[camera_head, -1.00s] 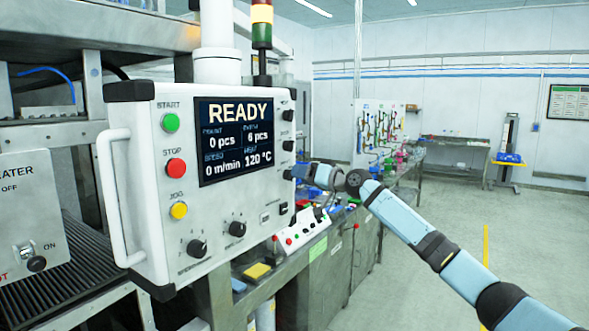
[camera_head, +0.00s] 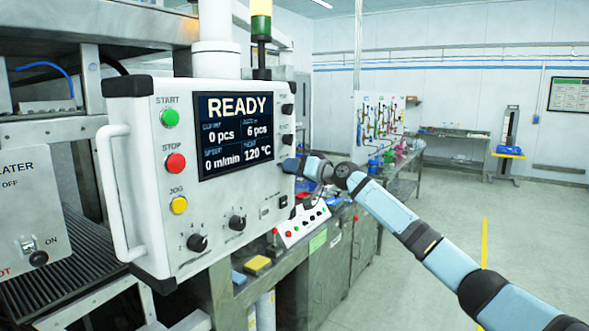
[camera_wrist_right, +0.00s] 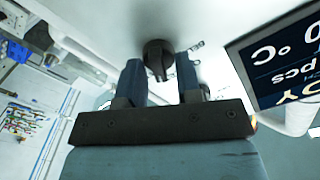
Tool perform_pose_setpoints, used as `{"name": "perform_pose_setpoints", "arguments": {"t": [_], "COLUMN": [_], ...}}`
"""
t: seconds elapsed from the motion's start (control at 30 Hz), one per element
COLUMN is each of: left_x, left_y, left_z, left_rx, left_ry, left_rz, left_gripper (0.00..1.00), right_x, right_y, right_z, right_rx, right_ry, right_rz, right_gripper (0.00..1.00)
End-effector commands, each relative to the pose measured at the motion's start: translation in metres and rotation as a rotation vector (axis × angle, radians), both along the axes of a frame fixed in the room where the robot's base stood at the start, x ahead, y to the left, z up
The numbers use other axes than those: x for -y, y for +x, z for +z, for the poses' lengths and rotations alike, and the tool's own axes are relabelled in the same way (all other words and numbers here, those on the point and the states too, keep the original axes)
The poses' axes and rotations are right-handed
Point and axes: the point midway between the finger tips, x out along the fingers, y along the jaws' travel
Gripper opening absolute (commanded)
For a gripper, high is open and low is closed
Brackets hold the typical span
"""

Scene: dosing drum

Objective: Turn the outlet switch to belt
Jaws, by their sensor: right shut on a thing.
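My right gripper (camera_head: 290,165) is at the lowest of these side knobs, just right of the screen's bottom edge. In the right wrist view a dark round knob (camera_wrist_right: 157,55) stands out from the white face between the two fingers of my right gripper (camera_wrist_right: 160,75). The gripper is shut on it. My left gripper is not in view.
The screen (camera_head: 235,135) reads READY, 0 pcs. Start, stop and jog buttons and two front knobs (camera_head: 197,243) sit on the panel's front. A white handle (camera_head: 115,195) juts out at its left.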

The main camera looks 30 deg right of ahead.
Motion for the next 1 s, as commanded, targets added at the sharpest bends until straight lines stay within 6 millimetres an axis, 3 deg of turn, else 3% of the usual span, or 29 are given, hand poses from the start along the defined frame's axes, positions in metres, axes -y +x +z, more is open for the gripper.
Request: {"name": "perform_pose_setpoints", "arguments": {"t": [0.37, 0.7, 1.0], "left_x": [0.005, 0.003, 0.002], "left_y": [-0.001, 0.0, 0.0], "left_z": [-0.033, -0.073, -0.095], "left_rx": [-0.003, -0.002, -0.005], "left_ry": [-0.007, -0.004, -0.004], "left_rz": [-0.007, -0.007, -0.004], "left_gripper": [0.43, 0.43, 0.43], "right_x": [-0.002, -0.003, -0.005], "right_y": [0.0, -0.001, -0.002], "right_z": [-0.005, -0.004, -0.002], "right_rx": [0.067, 0.186, 0.288], "right_ry": [-0.155, -0.444, -0.695], "right_rz": [0.001, 0.0, 0.0], "right_gripper": [0.09, 0.09, 0.09]}}
